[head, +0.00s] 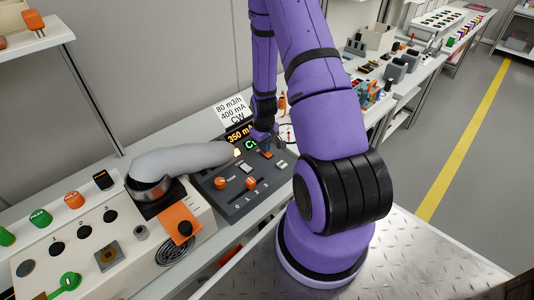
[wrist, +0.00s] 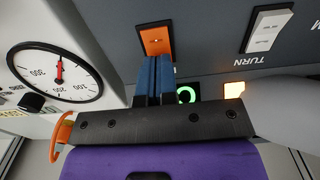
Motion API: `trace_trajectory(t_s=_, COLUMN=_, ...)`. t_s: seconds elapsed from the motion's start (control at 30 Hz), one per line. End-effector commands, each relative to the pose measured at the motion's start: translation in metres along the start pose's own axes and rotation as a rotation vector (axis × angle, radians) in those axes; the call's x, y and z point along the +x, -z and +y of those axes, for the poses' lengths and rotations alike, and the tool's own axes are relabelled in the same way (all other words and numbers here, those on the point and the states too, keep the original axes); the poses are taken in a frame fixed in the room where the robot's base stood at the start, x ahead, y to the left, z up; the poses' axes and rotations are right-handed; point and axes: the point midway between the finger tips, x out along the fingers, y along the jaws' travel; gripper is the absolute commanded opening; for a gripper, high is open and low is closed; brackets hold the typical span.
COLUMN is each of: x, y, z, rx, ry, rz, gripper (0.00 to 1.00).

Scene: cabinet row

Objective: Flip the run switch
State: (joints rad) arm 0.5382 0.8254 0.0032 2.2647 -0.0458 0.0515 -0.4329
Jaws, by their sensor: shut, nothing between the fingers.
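A dark grey control panel (head: 228,194) carries an orange rocker switch (head: 266,154), which shows close up in the wrist view (wrist: 156,40). No run label is readable beside it. My gripper (wrist: 153,62) is shut and empty, its blue fingertips at the near edge of the orange rocker; I cannot tell whether they touch. In the head view my gripper (head: 266,139) is over the back of the panel, partly hidden by my arm. A white rocker (wrist: 268,30) sits to the right in the wrist view, beside the word TURN.
An amber display (head: 239,134) reads 350 mA; a white card (head: 231,111) reads 80 m3/h, 400 mA, CW. Orange knobs (head: 221,183) sit at the panel's front. A round gauge (wrist: 57,75) is at the wrist view's left. A grey curved duct (head: 180,158) rises beside the panel.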

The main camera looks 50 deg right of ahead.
Motion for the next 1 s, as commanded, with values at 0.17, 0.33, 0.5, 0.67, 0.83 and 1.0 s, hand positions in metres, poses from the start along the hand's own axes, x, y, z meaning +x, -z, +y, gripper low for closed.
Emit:
trace_trajectory(t_s=0.17, x=0.002, y=0.000, z=0.000, rx=0.000, ry=0.000, rz=0.000, gripper=0.00)
trace_trajectory(t_s=0.33, x=0.005, y=0.000, z=0.000, rx=0.000, ry=0.000, rz=-0.001, gripper=0.00)
trace_trajectory(t_s=0.5, x=0.007, y=0.000, z=0.000, rx=0.000, ry=0.000, rz=-0.001, gripper=0.00)
trace_trajectory(t_s=0.67, x=0.003, y=0.000, z=0.000, rx=0.000, ry=0.000, rz=0.000, gripper=0.00)
trace_trajectory(t_s=0.83, x=-0.009, y=0.000, z=0.000, rx=0.000, ry=-0.001, rz=0.002, gripper=0.00)
trace_trajectory(t_s=1.0, x=-0.020, y=0.000, z=0.000, rx=-0.001, ry=0.000, rz=0.001, gripper=0.00)
